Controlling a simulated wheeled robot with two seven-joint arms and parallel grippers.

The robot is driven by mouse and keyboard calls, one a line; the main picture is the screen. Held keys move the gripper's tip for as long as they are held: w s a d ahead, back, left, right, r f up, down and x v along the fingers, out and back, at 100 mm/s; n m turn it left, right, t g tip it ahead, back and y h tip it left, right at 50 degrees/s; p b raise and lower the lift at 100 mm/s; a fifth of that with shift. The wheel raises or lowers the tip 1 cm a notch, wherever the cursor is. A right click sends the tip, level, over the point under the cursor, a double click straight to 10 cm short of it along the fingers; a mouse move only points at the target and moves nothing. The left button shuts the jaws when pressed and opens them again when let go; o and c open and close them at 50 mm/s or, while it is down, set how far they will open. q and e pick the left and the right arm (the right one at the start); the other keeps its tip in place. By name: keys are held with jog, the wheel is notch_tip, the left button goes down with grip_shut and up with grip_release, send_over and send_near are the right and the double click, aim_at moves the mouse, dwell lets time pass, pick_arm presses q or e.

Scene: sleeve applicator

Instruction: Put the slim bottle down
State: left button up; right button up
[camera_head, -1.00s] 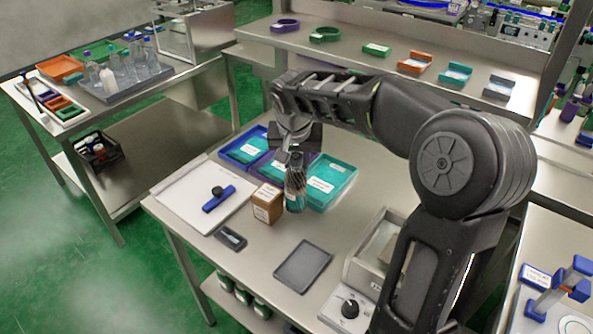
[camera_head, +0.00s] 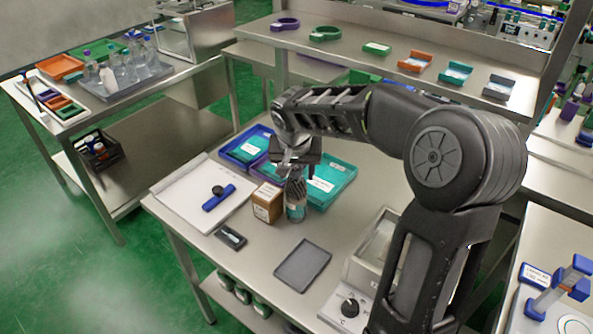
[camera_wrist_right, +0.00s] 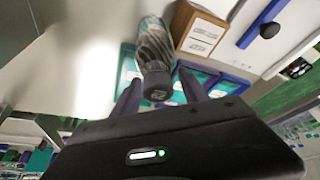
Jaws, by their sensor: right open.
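The slim bottle (camera_head: 296,200) is dark and clear with a teal lower part. It stands upright on the table right beside the brown box (camera_head: 267,203), in front of the teal tray. My right gripper (camera_head: 297,172) is above it, pointing down, at the bottle's top. In the wrist view the bottle (camera_wrist_right: 155,50) shows with its dark cap between the two spread fingers of the right gripper (camera_wrist_right: 160,90). The jaws are open and do not grip it. My left gripper is not in view.
A teal tray (camera_head: 336,172) and a blue tray (camera_head: 238,157) lie behind the bottle. A dark flat mat (camera_head: 303,266), a small dark device (camera_head: 231,237) and a knobbed machine (camera_head: 348,306) are in front. A white board (camera_head: 188,199) lies left. Bare table lies between box and mat.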

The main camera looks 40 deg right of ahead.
aim_at(295, 193)
jog(key=shift+r, duration=0.15)
jog(key=b+v, duration=0.1)
jog(key=v, duration=1.1)
jog(key=shift+b, duration=0.3)
